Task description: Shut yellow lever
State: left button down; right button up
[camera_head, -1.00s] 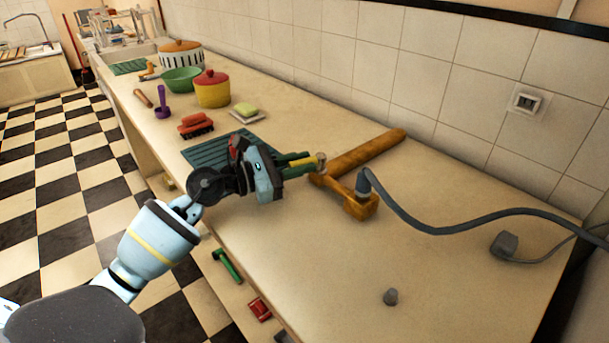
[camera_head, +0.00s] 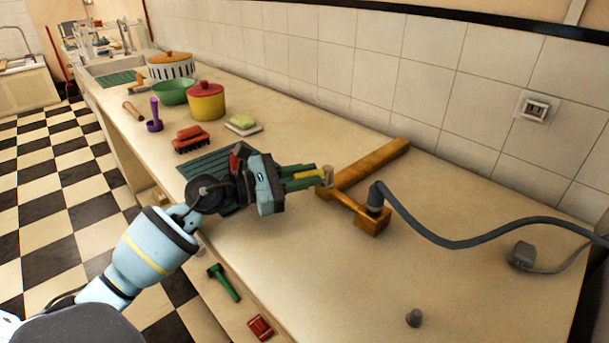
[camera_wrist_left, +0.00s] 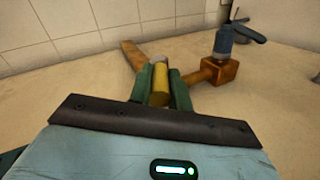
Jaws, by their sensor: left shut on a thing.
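The yellow lever (camera_head: 309,174) lies between the green fingers of my left gripper (camera_head: 318,176), at the left end of an orange-brown fitting. In the left wrist view the lever (camera_wrist_left: 160,91) shows as a short yellow cylinder with a pale tip. The left gripper (camera_wrist_left: 160,84) is shut on it, one finger on each side. The fitting has a long bar (camera_head: 375,164) running back toward the wall and a shorter arm ending in a block (camera_head: 371,222). The fingers partly hide the lever. My right gripper is not in view.
A grey hose (camera_head: 430,234) runs from the block to the right. A sponge (camera_head: 243,121), brush (camera_head: 192,138) and pots stand farther back. The front right counter is mostly clear.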

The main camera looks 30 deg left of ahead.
pick_arm(q)
jog(key=c, duration=1.3)
grip_release()
jog(key=b+v, duration=0.1)
jog(key=v, duration=0.6)
jog(key=shift+f, duration=0.15)
jog(key=shift+s+a+b, duration=0.3)
jog(key=shift+s+b, duration=0.05)
